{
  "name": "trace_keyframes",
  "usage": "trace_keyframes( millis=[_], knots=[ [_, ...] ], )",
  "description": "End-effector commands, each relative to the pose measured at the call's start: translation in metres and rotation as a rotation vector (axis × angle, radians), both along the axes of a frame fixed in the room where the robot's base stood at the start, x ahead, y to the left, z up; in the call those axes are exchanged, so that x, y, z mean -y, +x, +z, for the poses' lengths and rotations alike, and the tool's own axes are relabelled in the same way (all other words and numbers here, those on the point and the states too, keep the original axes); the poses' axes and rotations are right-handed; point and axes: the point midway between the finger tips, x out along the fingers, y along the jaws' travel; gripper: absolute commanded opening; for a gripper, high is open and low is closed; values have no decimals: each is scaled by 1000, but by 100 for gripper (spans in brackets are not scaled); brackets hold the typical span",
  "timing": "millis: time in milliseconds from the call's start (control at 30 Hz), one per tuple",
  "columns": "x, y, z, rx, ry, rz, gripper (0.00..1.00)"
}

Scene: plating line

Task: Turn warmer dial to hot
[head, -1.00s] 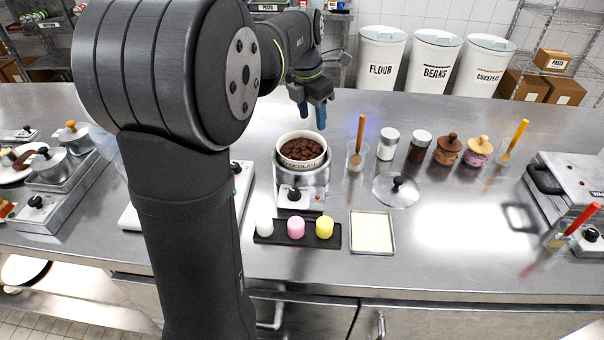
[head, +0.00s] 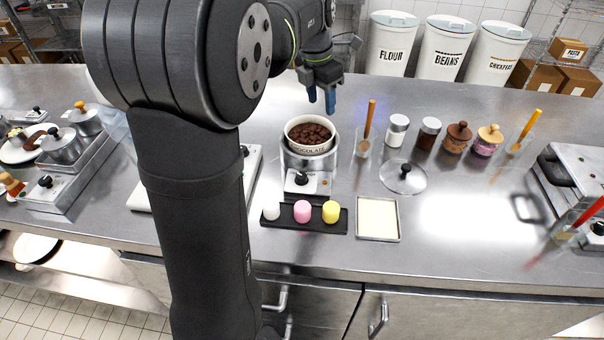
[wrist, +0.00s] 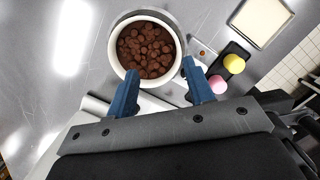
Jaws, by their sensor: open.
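The warmer (head: 322,168) is a round metal unit on the counter. A white bowl (head: 296,140) of dark chocolate pieces sits in it. The warmer dial (head: 301,178) is a black knob on the white front panel; its exact setting is too small to read. My gripper (head: 321,101) is above and just behind the bowl, with blue fingers pointing down. In the wrist view the fingers (wrist: 162,88) are apart with nothing between them, and the bowl (wrist: 118,62) lies beyond their tips. In that view the dial is largely hidden by a finger.
A black tray (head: 278,226) with white, pink and yellow pieces and a square pan (head: 378,237) lie in front of the warmer. A glass lid (head: 403,180), a beaker with a wooden tool (head: 367,130) and several jars (head: 457,138) stand to the right.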

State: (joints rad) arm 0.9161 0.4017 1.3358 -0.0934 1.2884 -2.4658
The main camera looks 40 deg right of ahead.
Motion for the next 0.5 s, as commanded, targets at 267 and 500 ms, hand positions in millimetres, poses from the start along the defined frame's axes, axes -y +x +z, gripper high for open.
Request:
trace_keyframes(
  millis=[267,500],
  knots=[
    [-64,-30,18,1,101,-1,48],
    [-90,-41,16,-1,149,1,48]
  ],
)
